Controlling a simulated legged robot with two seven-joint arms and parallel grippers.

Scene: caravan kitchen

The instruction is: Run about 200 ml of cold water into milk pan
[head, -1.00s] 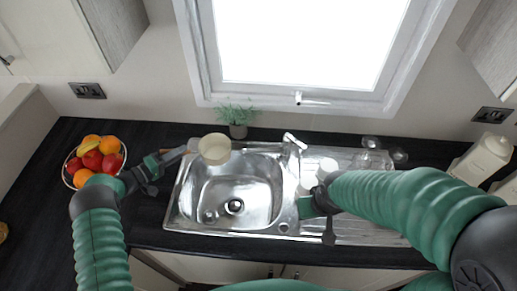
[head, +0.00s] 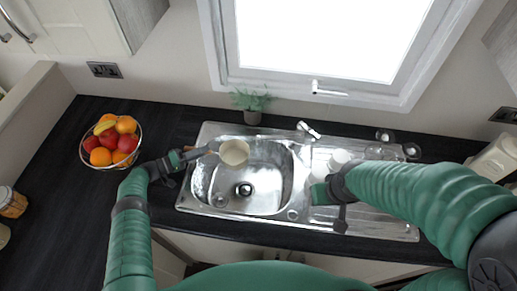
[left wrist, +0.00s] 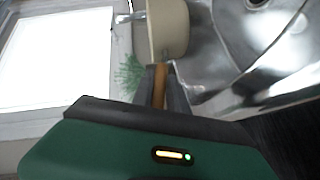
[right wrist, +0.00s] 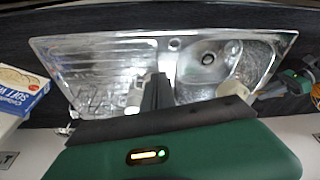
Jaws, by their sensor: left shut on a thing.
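The milk pan (head: 234,152) is cream with a wooden handle. It hangs over the back left part of the sink bowl (head: 262,205), its open top facing up. My left gripper (head: 209,150) is shut on the handle (left wrist: 159,85); the pan (left wrist: 168,30) also shows in the left wrist view. The chrome tap (head: 308,130) stands behind the sink, right of the pan and apart from it. No water stream shows. My right gripper (head: 340,212) is over the drainer, away from pan and tap; its fingers (right wrist: 156,92) look together and empty. The pan's inside is too small to judge.
A fruit bowl (head: 110,142) stands on the dark worktop left of the sink. A plant (head: 252,103) is behind the sink under the window. A jar (head: 12,202) is far left.

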